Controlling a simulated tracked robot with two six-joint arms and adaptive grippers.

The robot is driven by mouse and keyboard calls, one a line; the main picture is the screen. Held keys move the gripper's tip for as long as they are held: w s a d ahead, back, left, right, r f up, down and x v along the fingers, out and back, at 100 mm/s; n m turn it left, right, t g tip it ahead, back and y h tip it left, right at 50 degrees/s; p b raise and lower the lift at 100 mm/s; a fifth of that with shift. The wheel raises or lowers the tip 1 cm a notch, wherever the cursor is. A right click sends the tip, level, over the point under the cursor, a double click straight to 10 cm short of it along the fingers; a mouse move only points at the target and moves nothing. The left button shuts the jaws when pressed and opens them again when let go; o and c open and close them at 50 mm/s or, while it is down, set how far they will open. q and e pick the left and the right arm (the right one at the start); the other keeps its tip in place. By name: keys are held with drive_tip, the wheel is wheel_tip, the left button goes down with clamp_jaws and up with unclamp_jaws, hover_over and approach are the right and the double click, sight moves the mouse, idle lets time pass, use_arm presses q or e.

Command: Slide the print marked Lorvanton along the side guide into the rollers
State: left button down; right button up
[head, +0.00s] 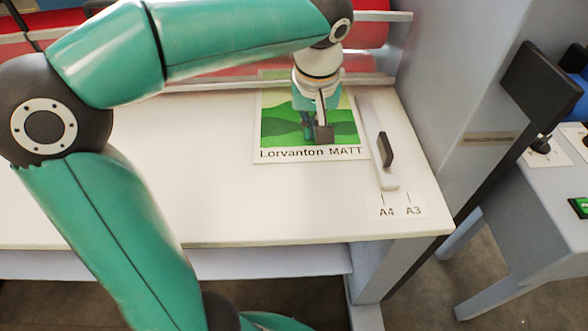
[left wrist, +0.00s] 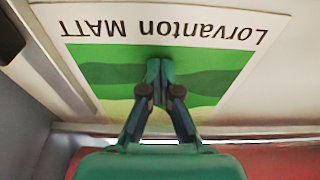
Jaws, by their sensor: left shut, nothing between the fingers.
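The print marked Lorvanton MATT (head: 280,128) lies flat on the white feed table, green landscape up, its lettered edge toward me. Its far end reaches the pale crossbar before the red rollers (head: 370,36); whether the rollers grip it is hidden. The white side guide (head: 388,181) runs close along the print's right edge; I cannot tell if they touch. My left gripper (head: 318,138) is shut and empty, pointing down at the print's green part. In the left wrist view its closed tips (left wrist: 159,68) appear on or just above the print (left wrist: 100,75).
A dark knob (head: 386,149) stands on the guide. A4 and A3 marks (head: 397,211) are near the table's front right. A grey side housing (head: 445,90) with a black block (head: 540,85) rises on the right. The table (head: 215,205) is clear left of the print.

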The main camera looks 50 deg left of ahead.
idle(0.6)
use_arm(q)
drive_tip(key=shift+w+a+p, duration=0.6)
drive_tip(key=shift+w+a, duration=0.3)
drive_tip(key=shift+a, duration=0.1)
drive_tip(key=shift+w+a, duration=0.45)
drive_tip(key=shift+a, duration=0.05)
drive_tip(key=shift+w, duration=0.1)
drive_tip(key=shift+w+a+p, duration=0.7)
drive_tip(key=shift+a+p, duration=0.05)
drive_tip(key=shift+a, duration=0.1)
drive_tip(key=shift+w+a+f, duration=0.1)
drive_tip(key=shift+w+a, duration=0.3)
drive_tip(key=shift+a, duration=0.05)
